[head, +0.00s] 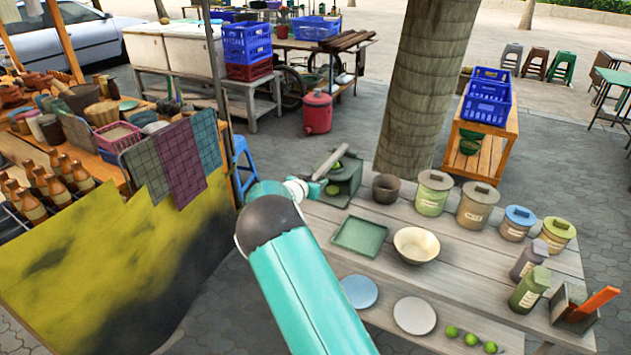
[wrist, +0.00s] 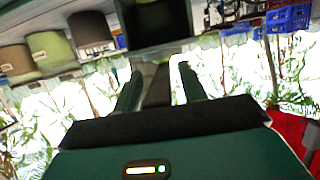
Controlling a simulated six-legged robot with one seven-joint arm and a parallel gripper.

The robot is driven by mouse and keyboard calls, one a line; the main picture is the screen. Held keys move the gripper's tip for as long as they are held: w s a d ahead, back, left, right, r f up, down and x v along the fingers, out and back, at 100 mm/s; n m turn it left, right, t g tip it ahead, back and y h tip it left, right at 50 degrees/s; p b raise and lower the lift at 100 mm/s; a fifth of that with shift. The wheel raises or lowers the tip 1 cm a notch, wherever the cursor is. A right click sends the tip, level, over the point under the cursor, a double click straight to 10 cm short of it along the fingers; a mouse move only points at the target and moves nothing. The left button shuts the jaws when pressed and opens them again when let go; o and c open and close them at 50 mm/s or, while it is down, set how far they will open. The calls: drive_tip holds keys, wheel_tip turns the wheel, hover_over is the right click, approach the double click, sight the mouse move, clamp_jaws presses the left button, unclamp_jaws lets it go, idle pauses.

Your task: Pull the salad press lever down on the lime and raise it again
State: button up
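The green salad press (head: 345,182) stands at the back left of the wooden table. Its grey lever (head: 331,162) is raised and slants up to the right. A green lime (head: 333,190) shows low in the press, partly hidden. My gripper (head: 314,188) is at the left side of the press, by the lower end of the lever as seen here. In the wrist view my gripper (wrist: 159,78) has its fingers apart. A dark grey bar, apparently the lever (wrist: 156,86), lies between them, with a bright gap on its right side. Contact cannot be told.
A dark cup (head: 386,188), a green tray (head: 360,236) and a cream bowl (head: 417,245) stand near the press. Several lidded canisters (head: 478,204) line the back. Loose limes (head: 470,339) lie at the front. A tree trunk (head: 425,85) rises behind the table.

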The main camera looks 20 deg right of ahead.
drive_tip(key=shift+s+r, duration=0.1)
drive_tip(key=v, duration=1.3)
drive_tip(key=shift+s+a+r, duration=0.15)
drive_tip(key=shift+a+r, duration=0.05)
drive_tip(key=shift+a, duration=0.15)
